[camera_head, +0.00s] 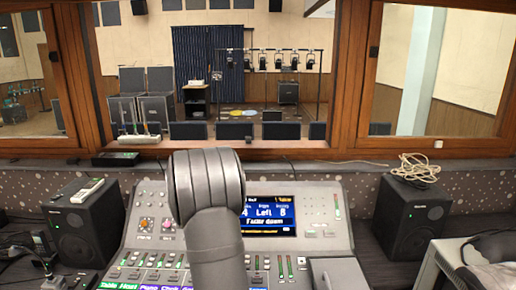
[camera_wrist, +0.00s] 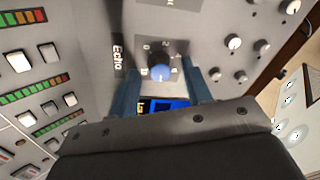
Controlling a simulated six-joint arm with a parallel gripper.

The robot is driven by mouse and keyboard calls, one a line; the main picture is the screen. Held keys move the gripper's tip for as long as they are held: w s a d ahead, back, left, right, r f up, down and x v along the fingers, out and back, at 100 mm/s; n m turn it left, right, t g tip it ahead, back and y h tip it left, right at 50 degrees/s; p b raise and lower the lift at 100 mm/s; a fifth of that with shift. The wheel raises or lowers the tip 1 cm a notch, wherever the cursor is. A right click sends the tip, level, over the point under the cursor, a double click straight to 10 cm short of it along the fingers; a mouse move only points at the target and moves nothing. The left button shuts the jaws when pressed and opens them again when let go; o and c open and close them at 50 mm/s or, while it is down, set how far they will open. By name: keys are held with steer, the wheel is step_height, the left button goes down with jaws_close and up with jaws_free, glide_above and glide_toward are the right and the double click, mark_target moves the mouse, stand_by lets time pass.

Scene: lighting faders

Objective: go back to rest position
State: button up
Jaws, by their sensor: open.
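My gripper (camera_wrist: 163,84) shows in the wrist view with its two bluish fingers apart. Nothing is seen held, and I cannot tell whether a finger touches the knob. In the head view my arm rises in front of the mixing console (camera_head: 125,222) and hides its middle; the fingers are hidden there. The console's lit screen (camera_head: 268,215) shows right of my arm, with the word "Left" on it. Part of a blue screen (camera_wrist: 160,104) also shows below the knob.
Black speakers stand left (camera_head: 85,225) and right (camera_head: 408,215) of the console. A coiled cable (camera_head: 415,168) lies on the right speaker. A wood-framed window stands behind, with a stage beyond. Several small knobs and lit buttons surround the fingers in the wrist view.

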stand_by(0.4)
steer(key=v, duration=1.7)
steer(key=x, duration=1.6)
steer(key=shift+w+f, duration=0.25)
steer(key=shift+f, duration=0.05)
steer(key=shift+w+f, duration=0.15)
steer(key=shift+w, duration=0.15)
steer(key=n, duration=0.5)
steer(key=shift+s+n, duration=0.1)
steer(key=shift+n, duration=0.2)
steer(key=shift+n+y, duration=0.5)
steer(key=shift+n, duration=2)
